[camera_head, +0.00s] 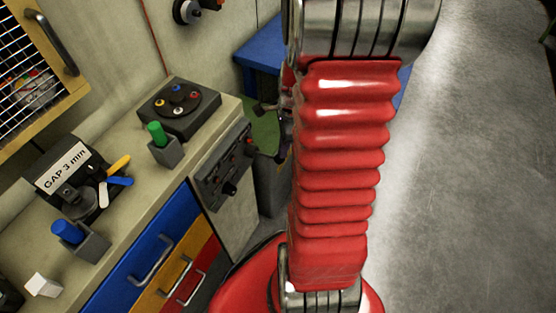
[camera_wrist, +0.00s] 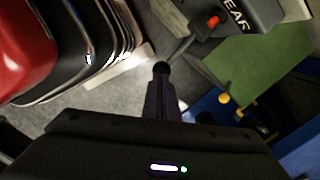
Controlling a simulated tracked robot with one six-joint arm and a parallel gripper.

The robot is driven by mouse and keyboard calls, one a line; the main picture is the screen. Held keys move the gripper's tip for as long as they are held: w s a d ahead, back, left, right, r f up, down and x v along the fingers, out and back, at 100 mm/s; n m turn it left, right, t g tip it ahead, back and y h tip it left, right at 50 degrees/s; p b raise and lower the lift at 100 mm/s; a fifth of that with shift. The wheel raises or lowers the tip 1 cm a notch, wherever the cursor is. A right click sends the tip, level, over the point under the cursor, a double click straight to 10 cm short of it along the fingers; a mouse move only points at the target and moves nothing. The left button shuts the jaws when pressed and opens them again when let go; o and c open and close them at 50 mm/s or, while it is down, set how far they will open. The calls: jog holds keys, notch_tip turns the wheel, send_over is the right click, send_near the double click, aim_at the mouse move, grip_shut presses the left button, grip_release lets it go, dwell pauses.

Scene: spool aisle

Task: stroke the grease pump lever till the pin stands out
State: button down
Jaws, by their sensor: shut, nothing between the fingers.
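In the wrist view, my gripper (camera_wrist: 162,84) is shut with nothing between its fingers. Its tips point at a black ball knob (camera_wrist: 161,67), which looks like the end of the thin grey pump lever (camera_wrist: 180,47). The tips overlap or nearly meet the knob; I cannot tell whether they touch. The lever runs up and right to a grey body (camera_wrist: 182,14), apparently the pump. A small red piece (camera_wrist: 213,21) shows there, and I cannot tell whether it is the pin. In the head view, my arm hides most of this area.
A green panel (camera_wrist: 255,65) and a blue surface (camera_wrist: 205,105) with a yellow knob (camera_wrist: 224,98) lie right of the lever. In the head view, a bench (camera_head: 225,105) with drawers, blocks and a dial box (camera_head: 150,110) stands left. Floor (camera_head: 460,170) is clear at right.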

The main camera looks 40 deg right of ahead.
aim_at(283, 160)
jog(key=shift+f, duration=0.75)
jog(key=shift+a+f, duration=0.1)
jog(key=shift+f, duration=2.1)
jog(key=d, duration=0.1)
jog(key=s+d+r, duration=0.1)
jog(key=shift+s+d, duration=0.3)
jog(key=shift+r, duration=0.15)
